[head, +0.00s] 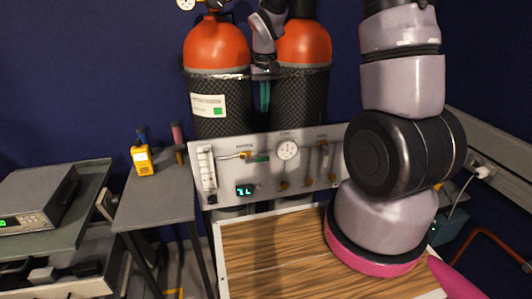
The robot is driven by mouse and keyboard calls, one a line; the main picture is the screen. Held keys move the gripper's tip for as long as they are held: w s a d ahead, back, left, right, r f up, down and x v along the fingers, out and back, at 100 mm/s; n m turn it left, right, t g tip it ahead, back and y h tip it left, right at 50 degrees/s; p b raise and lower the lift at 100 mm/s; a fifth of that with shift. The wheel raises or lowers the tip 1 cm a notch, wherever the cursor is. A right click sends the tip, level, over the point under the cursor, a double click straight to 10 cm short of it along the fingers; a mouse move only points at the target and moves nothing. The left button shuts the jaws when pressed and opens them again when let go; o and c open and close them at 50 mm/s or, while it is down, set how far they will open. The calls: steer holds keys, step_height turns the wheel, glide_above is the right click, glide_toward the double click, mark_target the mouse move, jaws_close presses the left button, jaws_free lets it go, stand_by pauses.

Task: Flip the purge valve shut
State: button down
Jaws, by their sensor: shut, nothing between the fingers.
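The grey valve panel (222,175) stands behind the wood-topped table, below the gas cylinders. A small brass valve with a green lever (262,157) sits at its upper left; the lever looks roughly level, pointing right. The small label above it is too blurred to read, so I cannot confirm it is the purge valve. My arm goes out of view at the top and comes back down between the cylinders. My gripper (264,98) points downward there, small and dark with a teal part, shut and empty. It appears above the green lever, apart from it.
Two orange-topped cylinders (216,48) stand behind the panel. A round gauge (288,150), other small valves (323,150) and a lit display (246,190) are on it. A grey side table (150,205) holds a yellow meter (142,160). The wood top (270,245) is clear.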

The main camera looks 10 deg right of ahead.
steer(key=f, duration=0.3)
steer(key=shift+w+a+f+g, duration=0.1)
steer(key=shift+a+f+g, duration=0.1)
steer(key=shift+a+g, duration=0.1)
steer(key=shift+f, duration=0.1)
step_height(320, 180, down, 14)
steer(key=shift+r, duration=0.1)
stand_by(0.3)
steer(key=shift+d, duration=0.15)
stand_by(0.3)
